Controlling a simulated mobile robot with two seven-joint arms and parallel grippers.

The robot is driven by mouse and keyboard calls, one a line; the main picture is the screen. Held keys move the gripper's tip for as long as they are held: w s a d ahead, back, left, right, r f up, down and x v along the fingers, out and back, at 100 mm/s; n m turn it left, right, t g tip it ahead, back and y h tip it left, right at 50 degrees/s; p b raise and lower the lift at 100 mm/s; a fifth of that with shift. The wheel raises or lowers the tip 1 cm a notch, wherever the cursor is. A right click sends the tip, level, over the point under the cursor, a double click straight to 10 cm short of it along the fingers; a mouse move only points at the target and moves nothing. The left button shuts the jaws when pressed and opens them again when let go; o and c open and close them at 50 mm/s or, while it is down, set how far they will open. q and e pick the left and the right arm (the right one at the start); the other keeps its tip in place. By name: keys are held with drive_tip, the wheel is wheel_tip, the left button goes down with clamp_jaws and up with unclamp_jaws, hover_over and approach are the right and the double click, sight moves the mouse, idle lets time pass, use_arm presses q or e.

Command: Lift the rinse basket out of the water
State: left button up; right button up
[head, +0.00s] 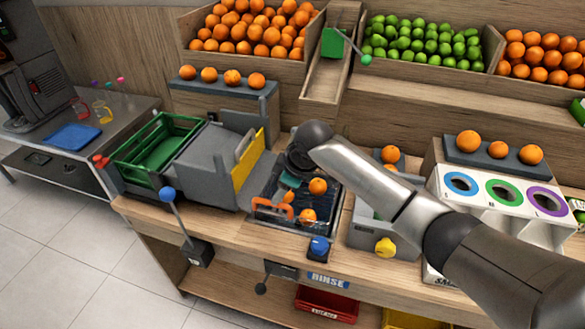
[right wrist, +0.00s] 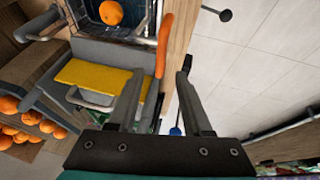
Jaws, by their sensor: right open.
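The rinse basket sits in the dark rinse tank (head: 332,213) at the middle of the counter. Its orange handle (head: 272,208) is at the basket's front left. Contact cannot be told. My left gripper is out of view.
A yellow gate (head: 248,160) and a green crate (head: 158,148) stand left of the tank. A blue knob (head: 319,245) is at the front edge above the RINSE label (head: 328,281). A grey box with a yellow knob (head: 385,247) stands right.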

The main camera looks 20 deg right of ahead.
drive_tip(key=v, duration=0.9)
drive_tip(key=shift+s+r, duration=0.15)
drive_tip(key=shift+r, duration=0.2)
